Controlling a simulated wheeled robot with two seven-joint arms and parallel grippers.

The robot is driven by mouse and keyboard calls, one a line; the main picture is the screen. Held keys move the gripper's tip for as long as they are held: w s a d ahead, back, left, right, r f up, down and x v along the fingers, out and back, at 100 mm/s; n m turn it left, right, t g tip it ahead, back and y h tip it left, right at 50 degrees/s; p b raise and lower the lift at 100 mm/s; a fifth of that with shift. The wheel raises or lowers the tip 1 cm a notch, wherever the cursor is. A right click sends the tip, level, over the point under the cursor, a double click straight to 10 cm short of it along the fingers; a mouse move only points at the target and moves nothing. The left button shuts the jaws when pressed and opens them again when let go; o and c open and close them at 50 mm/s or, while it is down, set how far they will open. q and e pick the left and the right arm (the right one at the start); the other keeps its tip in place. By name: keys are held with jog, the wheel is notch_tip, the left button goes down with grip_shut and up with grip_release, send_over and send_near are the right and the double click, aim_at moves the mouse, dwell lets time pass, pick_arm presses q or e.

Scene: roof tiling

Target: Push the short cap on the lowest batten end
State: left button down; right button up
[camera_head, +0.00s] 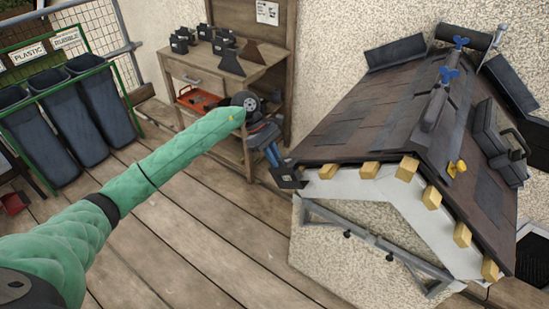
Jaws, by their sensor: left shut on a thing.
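My left gripper (273,157) is at the left eave of the small model roof (385,125), its blue fingers pointing down. It is shut on a small dark cap (288,178). The cap is at the lower left corner of the roof's gable edge, against or just in front of it; I cannot tell how far it is pushed on. Any batten end behind the cap is hidden. The nearest visible bare batten end (328,168) is yellow wood, just right of the cap. My right gripper is out of view.
More bare batten ends (432,198) line the gable edge. A wooden workbench (262,62) with several dark caps stands behind my arm. Bins (95,105) stand left; the deck (205,235) is clear.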

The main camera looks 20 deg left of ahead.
pick_arm(q)
jog(key=shift+w, duration=0.1)
dwell(0.5)
jog(key=c, duration=1.4)
grip_release()
jog(key=shift+o, duration=0.2)
jog(key=v, duration=0.6)
jog(key=shift+b, duration=0.35)
